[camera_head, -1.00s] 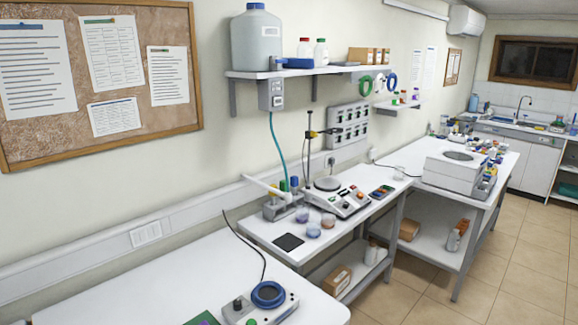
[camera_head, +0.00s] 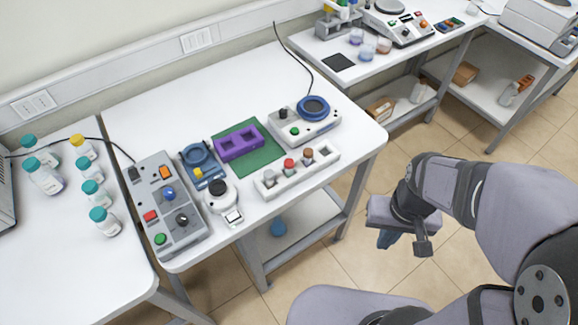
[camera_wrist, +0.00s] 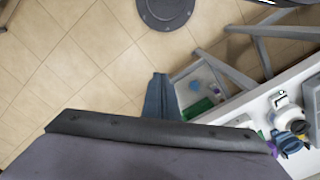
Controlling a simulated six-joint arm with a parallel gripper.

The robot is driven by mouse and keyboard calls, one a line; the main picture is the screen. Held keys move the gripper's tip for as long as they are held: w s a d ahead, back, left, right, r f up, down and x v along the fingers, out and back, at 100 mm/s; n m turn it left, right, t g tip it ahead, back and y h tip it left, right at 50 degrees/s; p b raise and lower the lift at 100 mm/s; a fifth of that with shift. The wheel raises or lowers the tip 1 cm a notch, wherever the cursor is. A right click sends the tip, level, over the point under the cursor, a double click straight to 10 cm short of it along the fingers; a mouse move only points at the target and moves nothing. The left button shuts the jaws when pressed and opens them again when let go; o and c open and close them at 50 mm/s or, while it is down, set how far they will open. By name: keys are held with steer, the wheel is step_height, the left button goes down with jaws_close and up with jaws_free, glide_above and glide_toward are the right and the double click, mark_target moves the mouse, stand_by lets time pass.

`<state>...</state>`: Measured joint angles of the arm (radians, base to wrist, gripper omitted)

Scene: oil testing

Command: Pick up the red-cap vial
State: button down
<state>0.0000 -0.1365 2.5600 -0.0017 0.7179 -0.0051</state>
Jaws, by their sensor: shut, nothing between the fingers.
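The red-cap vial (camera_head: 289,165) stands upright in the middle of a white rack (camera_head: 328,163) near the front edge of the table, in the head view. A grey-capped vial (camera_head: 269,178) stands to its left and a brown-capped vial (camera_head: 308,154) to its right. My gripper (camera_head: 388,240) is beyond the table's right edge, over the floor, well apart from the rack. Its blue fingers are together and empty. They also show in the wrist view (camera_wrist: 160,96), over the floor. I cannot make out the red-cap vial in the wrist view.
Behind the rack are a purple holder (camera_head: 238,143) on a green mat (camera_head: 262,157) and a device with a blue ring (camera_head: 312,107). A grey control box (camera_head: 168,207) and a white round instrument (camera_head: 221,199) stand left. Teal-capped bottles (camera_head: 44,178) stand on the left bench.

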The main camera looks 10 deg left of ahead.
steer(key=c, duration=1.4)
jaws_free()
steer(key=n+t+b, duration=0.2)
steer(key=t+b, duration=0.3)
steer(key=b, duration=0.5)
glide_above(289, 163)
steer(key=s, duration=0.3)
steer(key=f, duration=0.1)
steer(key=shift+y, duration=0.4)
steer(key=shift+d+p+x, duration=0.15)
steer(key=shift+p+x, duration=0.55)
steer(key=shift+x, duration=1.2)
steer(key=shift+d+p+x, duration=0.1)
steer(key=shift+p+x, duration=0.55)
steer(key=shift+x, duration=1.25)
